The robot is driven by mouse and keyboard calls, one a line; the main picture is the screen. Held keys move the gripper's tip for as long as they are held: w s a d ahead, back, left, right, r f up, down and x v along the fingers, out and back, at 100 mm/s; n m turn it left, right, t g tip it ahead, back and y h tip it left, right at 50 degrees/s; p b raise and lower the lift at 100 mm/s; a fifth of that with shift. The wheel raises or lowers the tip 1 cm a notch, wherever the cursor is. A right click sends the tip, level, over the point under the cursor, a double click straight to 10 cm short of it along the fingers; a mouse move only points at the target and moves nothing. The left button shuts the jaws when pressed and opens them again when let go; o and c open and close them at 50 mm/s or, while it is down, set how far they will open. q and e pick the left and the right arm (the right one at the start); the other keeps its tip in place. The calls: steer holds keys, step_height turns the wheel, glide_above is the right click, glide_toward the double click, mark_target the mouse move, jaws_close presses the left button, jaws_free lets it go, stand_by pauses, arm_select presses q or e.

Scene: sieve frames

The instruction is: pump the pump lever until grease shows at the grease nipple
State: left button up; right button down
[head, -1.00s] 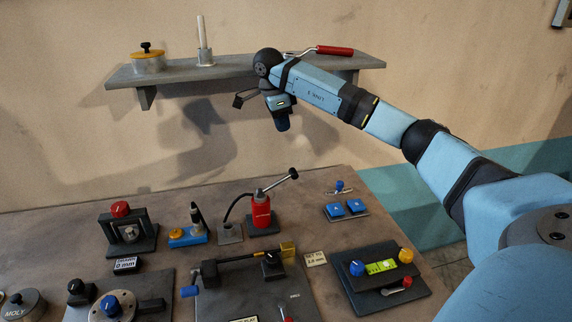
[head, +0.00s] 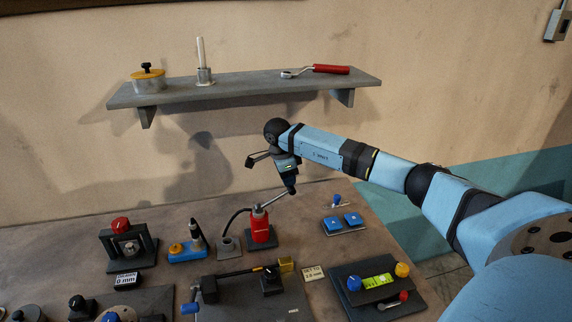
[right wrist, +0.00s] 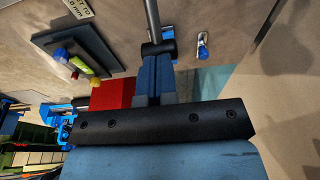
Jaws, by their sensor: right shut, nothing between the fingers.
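The red grease pump (head: 262,228) stands at the back of the bench. Its grey pump lever (head: 273,201) slopes up to the right. My right gripper (head: 291,189) is shut and empty, pointing down at the lever's outer end, and hides the end knob in the head view. In the right wrist view, the black knob (right wrist: 158,48) of the lever sits right at my shut fingertips (right wrist: 155,62); I cannot tell whether they touch. A black hose runs from the pump to a small grey block (head: 229,248). A nipple or grease there is too small to make out. My left gripper is out of view.
A shelf (head: 240,90) with a red-handled wrench (head: 330,69) hangs behind my arm. A panel with two blue buttons (head: 343,222) lies right of the pump. A dark plate with a green display (head: 377,281) is in front. The left bench is crowded with fixtures.

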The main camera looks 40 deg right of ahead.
steer(key=shift+f, duration=0.35)
steer(key=s+d+f+t+y+b, duration=0.1)
steer(key=f+y+b, duration=0.4)
steer(key=b, duration=0.5)
step_height(320, 180, down, 2)
steer(key=shift+s+d+f+t, duration=0.1)
steer(key=shift+s+d+t, duration=0.3)
steer(key=shift+d+t, duration=0.5)
steer(key=shift+d+f, duration=0.1)
steer(key=shift+s, duration=0.1)
